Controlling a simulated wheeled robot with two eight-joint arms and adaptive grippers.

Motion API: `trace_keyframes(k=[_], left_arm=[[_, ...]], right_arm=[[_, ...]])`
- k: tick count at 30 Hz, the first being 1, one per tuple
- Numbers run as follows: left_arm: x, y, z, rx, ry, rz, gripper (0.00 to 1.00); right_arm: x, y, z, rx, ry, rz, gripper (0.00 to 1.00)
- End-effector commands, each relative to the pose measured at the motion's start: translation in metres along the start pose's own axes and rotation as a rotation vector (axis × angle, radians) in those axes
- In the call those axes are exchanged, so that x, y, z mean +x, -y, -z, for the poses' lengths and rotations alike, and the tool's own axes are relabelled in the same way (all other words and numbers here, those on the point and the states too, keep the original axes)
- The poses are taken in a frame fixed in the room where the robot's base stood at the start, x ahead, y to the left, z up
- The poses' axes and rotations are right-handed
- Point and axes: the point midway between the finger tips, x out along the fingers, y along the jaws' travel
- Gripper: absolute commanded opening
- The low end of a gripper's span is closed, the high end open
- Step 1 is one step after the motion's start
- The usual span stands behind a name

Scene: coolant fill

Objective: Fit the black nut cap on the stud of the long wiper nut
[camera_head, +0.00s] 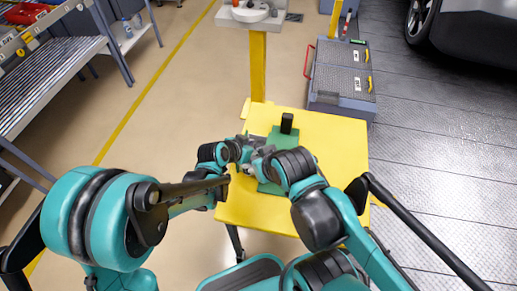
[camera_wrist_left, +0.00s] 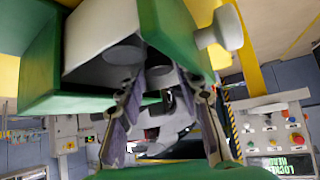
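In the head view, my left gripper (camera_head: 247,152) and my right gripper (camera_head: 262,160) are close together over the left part of a green board (camera_head: 272,188). My forearms hide much of this area. In the left wrist view, the two fingers of my left gripper (camera_wrist_left: 162,105) stand apart. Grey and dark parts show behind the gap, and I see nothing clearly pinched between the fingers. The right gripper's fingers are too small and covered to read. I cannot make out the black nut cap or the long wiper nut with its stud in either view.
The green board lies on a yellow table (camera_head: 340,155), with an upright black block (camera_head: 287,123) at its far end. Green blocks (camera_wrist_left: 75,100) and a pale round knob (camera_wrist_left: 222,28) are close in the wrist view. A grey toolbox (camera_head: 340,80) stands behind the table.

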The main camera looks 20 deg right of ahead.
Motion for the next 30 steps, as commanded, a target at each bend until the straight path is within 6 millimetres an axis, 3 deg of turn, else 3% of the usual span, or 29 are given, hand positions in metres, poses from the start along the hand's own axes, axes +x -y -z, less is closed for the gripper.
trace_keyframes(k=[3,6,12,13,15,30], left_arm=[[0.024,0.000,-0.003,0.002,0.000,-0.001,0.35],[0.034,0.000,-0.002,0.001,0.000,-0.001,0.35],[0.033,0.001,-0.001,0.000,0.000,0.000,0.35],[0.033,0.001,-0.001,0.000,0.000,0.000,0.32],[0.033,0.001,-0.001,0.000,0.000,0.000,0.14],[0.030,0.002,0.002,0.000,0.000,0.000,0.14]], right_arm=[[0.012,0.000,-0.009,0.000,0.000,0.000,0.50],[0.014,0.000,-0.010,0.000,0.000,0.000,0.50],[0.013,0.000,-0.009,0.000,0.000,0.000,0.50],[0.013,0.000,-0.009,0.000,0.000,0.000,0.50],[0.013,0.000,-0.009,0.000,0.000,0.000,0.50],[0.010,0.000,-0.007,0.000,0.000,0.000,0.50]])
